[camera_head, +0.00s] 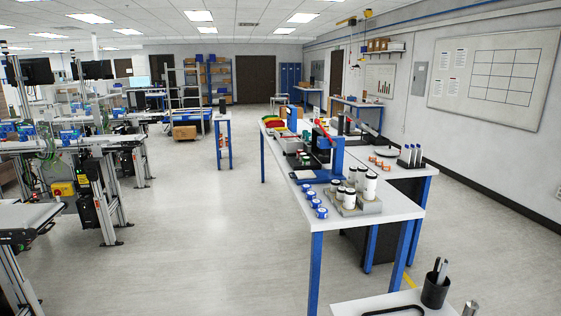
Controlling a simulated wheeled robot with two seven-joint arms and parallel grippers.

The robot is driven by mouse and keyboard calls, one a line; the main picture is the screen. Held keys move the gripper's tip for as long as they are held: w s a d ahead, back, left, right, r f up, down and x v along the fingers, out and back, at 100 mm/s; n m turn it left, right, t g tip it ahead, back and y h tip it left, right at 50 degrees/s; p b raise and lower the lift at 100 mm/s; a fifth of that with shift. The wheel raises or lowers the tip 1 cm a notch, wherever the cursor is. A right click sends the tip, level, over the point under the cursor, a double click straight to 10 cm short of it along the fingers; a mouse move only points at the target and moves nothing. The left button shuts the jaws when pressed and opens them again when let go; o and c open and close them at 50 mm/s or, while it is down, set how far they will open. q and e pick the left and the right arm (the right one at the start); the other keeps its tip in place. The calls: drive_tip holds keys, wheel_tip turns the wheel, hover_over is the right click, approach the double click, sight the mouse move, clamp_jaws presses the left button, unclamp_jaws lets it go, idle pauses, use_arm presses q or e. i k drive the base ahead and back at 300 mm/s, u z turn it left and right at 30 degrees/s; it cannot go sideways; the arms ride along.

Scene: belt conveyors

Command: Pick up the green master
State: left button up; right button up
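I cannot make out for certain which thing is the green master. Small green items (304,158) show on the long white table, beside the blue stand (338,152), but they are too small to identify. A row of red, yellow and green pieces (275,124) lies at the far end of the same table. Neither of my grippers is in view.
The long white table (395,213) with blue legs holds white jars (370,187) in a grey tray and blue-ringed pieces (315,203). A nearer table (350,308) carries a black pen cup (436,288). Conveyors (70,145) stand left. The middle floor (200,230) is clear.

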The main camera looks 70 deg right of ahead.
sight(306, 160)
drive_tip(key=z, duration=0.05)
drive_tip(key=i, duration=0.7)
drive_tip(key=z, duration=2.15)
drive_tip(key=i, duration=2.75)
drive_tip(key=z, duration=0.6)
drive_tip(key=i, duration=0.5)
drive_tip(key=z, duration=0.05)
